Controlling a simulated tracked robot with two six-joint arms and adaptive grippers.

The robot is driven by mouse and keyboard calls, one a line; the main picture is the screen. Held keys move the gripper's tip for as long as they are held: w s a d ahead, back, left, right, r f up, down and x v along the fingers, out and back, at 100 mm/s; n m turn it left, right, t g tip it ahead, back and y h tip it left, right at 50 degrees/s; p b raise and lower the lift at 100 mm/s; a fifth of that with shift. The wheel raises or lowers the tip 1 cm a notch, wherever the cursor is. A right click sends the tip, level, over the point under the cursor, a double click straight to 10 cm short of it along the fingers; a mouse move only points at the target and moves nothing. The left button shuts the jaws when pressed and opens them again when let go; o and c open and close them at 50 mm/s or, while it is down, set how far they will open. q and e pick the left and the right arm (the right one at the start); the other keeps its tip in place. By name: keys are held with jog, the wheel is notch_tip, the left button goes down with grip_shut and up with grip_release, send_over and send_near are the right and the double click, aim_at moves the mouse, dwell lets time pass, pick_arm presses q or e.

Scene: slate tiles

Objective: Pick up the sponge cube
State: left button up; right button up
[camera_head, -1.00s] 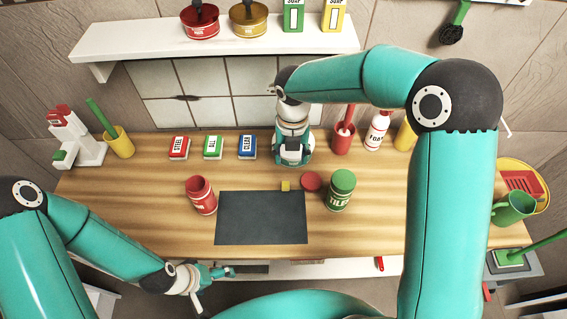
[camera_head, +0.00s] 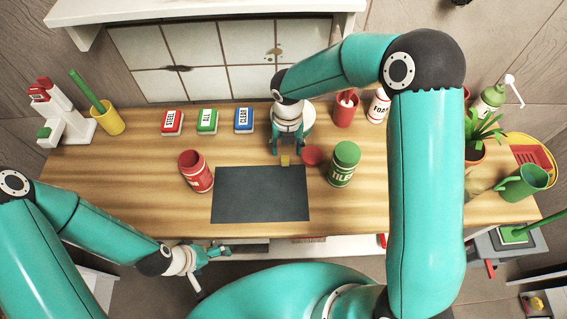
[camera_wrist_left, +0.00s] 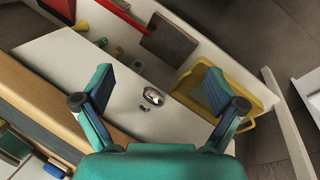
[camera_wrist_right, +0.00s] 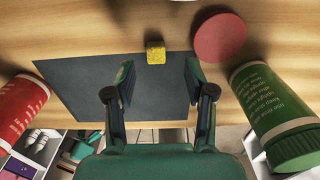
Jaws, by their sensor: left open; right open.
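The sponge cube (camera_head: 285,160) is small and yellow. It rests at the back edge of the dark mat (camera_head: 260,205), near its right corner. In the right wrist view the cube (camera_wrist_right: 156,52) sits ahead of and between the finger lines. My right gripper (camera_head: 288,150) is open and empty, just behind the cube and low over the table; its fingers (camera_wrist_right: 158,85) show apart in the right wrist view. My left gripper (camera_head: 224,251) hangs in front of the table's front edge. It is open and empty in the left wrist view (camera_wrist_left: 160,85).
A round red lid (camera_head: 312,155) lies just right of the cube. A green TILE canister (camera_head: 344,164) stands further right; an open red canister (camera_head: 195,171) stands left of the mat. Red, green and blue boxes (camera_head: 208,121) line the back.

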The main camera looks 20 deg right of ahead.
aim_at(285, 157)
jog(key=shift+w+a+f+b, duration=0.1)
jog(key=shift+a+f+b, duration=0.05)
jog(key=shift+f+b, duration=1.1)
jog(key=shift+w+a+f+b, duration=0.1)
jog(key=shift+f+b, duration=0.85)
jog(key=shift+f, duration=0.45)
jog(key=shift+r, duration=0.1)
jog(key=c, duration=0.8)
